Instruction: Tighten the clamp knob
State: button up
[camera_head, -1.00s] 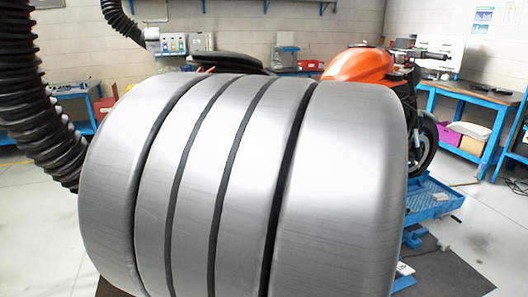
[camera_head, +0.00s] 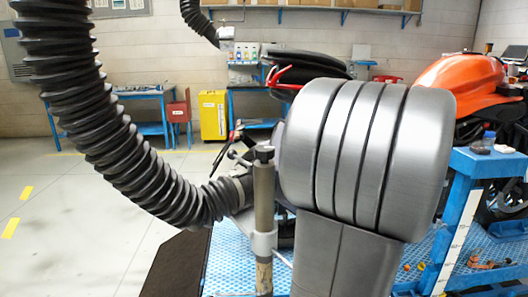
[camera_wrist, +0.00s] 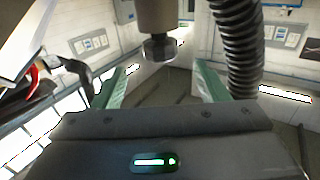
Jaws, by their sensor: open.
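A grey upright post (camera_head: 264,205) with a dark knob (camera_head: 264,153) on its top stands left of my arm in the head view. A pale collar (camera_head: 263,243) sits around the post lower down. In the wrist view a dark faceted knob (camera_wrist: 159,47) on the end of a thick post shows at top centre. My gripper (camera_wrist: 157,72) has its two green fingers spread wide, one to each side below that knob, and nothing is held between them. I cannot tell how far the knob is from the fingers. My gripper is not distinguishable in the head view.
A black ribbed hose (camera_head: 130,140) curves down to near the post. An orange motorcycle (camera_head: 460,80) stands at right behind a blue frame (camera_head: 462,215). A yellow cabinet (camera_head: 213,115) and blue bench (camera_head: 140,127) stand at the back. The floor at left is clear.

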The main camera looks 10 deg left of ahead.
aim_at(264, 152)
jog(key=p+x, duration=0.1)
jog(key=x, duration=0.8)
jog(key=c, duration=1)
jog(key=shift+o, duration=0.2)
jog(key=shift+f, duration=0.1)
